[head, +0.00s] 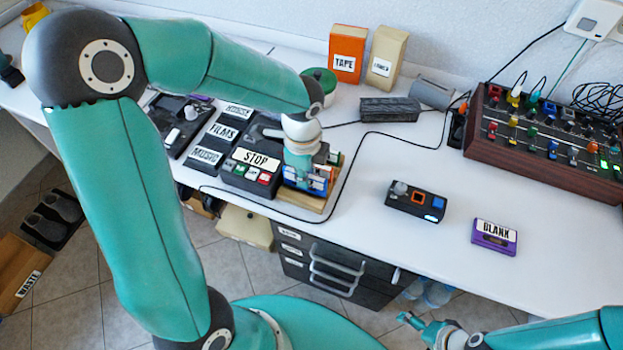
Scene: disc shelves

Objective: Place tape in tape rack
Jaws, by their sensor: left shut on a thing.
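My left gripper (304,178) reaches down over the wooden tray beside the STOP unit. It is shut on a small blue-and-white thing that its fingers largely hide; I cannot tell for sure that it is a tape. An orange upright box labelled TAPE (347,53) stands at the back against the wall, apart from the gripper. A purple cassette labelled BLANK (494,236) lies flat near the desk's front edge, right of centre. My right gripper (419,325) is low in front of the desk, away from these things; its finger opening is unclear.
A cream box (386,55) stands beside the orange one. The STOP unit (250,172) and MUSIC and FILMS boxes (221,131) crowd the left. A small black device (415,201) and a mixer (543,140) are at right. A black cable crosses the desk; its middle is mostly clear.

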